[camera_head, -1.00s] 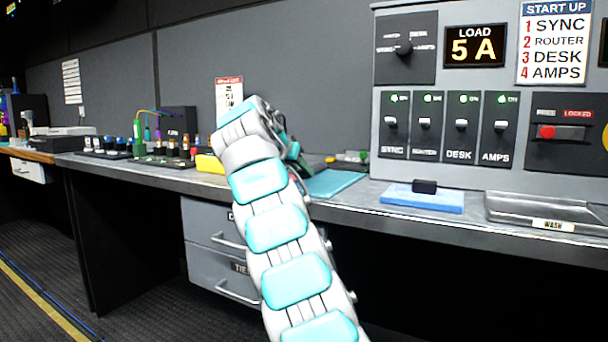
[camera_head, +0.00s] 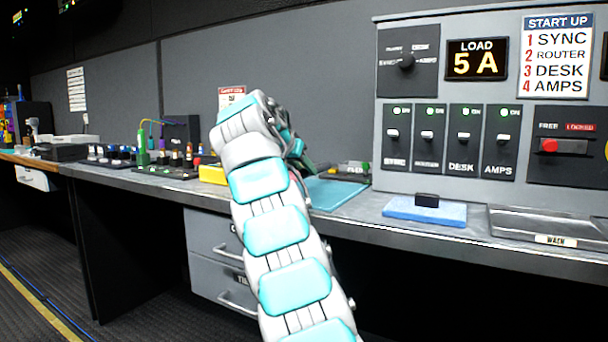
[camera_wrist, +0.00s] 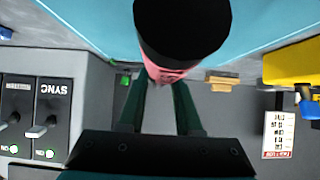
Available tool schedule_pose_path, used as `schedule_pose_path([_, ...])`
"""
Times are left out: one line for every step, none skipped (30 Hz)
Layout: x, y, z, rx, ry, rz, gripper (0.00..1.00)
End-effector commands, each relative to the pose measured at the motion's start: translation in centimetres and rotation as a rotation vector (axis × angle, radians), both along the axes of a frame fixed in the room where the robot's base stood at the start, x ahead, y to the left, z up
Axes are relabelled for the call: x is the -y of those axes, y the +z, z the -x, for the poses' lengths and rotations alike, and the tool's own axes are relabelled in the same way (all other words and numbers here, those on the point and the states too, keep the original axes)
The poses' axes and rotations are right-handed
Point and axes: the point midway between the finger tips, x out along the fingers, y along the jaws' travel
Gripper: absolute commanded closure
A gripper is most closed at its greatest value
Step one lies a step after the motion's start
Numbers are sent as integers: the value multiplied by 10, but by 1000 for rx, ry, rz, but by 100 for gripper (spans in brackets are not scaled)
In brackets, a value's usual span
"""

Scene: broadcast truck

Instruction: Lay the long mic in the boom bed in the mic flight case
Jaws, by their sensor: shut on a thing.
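My gripper (camera_wrist: 160,88) has dark green fingers in the wrist view and is shut on a mic (camera_wrist: 182,28). The mic has a wide black end and a pink part between the fingers. It points toward the wrist camera, so its full length cannot be judged. In the head view my arm covers most of the gripper, over the counter near the teal mat (camera_head: 334,194); the held mic cannot be made out there. I cannot make out the mic flight case or its boom bed in either view.
A yellow box (camera_head: 212,174) stands left of the mat. Black trays with small upright items (camera_head: 165,171) fill the counter further left.

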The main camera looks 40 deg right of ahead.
Motion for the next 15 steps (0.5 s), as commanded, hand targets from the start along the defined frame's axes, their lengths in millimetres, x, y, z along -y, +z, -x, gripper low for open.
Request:
schedule_pose_path([-3, -1, 7, 3, -2, 3, 100])
schedule_pose_path([-5, -2, 10, 1, -4, 3, 100])
schedule_pose_path([-7, -2, 13, -1, -4, 1, 100])
schedule_pose_path([-9, -1, 15, -2, -3, 1, 100])
schedule_pose_path([-11, 0, 18, -1, -2, 2, 100])
schedule_pose_path([-14, 2, 23, 2, -1, 4, 100])
schedule_pose_path([-16, 2, 26, 2, -2, 5, 100])
schedule_pose_path([-17, 1, 29, 1, -2, 3, 100])
schedule_pose_path([-20, 1, 34, 2, -2, 1, 100])
schedule_pose_path([-23, 3, 37, 1, -1, 3, 100])
schedule_pose_path([-25, 5, 41, 2, -3, 3, 100])
schedule_pose_path([-28, 4, 46, -1, -4, 1, 100])
schedule_pose_path([-30, 4, 49, -1, -4, 1, 100])
schedule_pose_path([-32, 5, 53, 0, -2, 1, 100])
schedule_pose_path([-36, 6, 58, 2, -2, 2, 100])
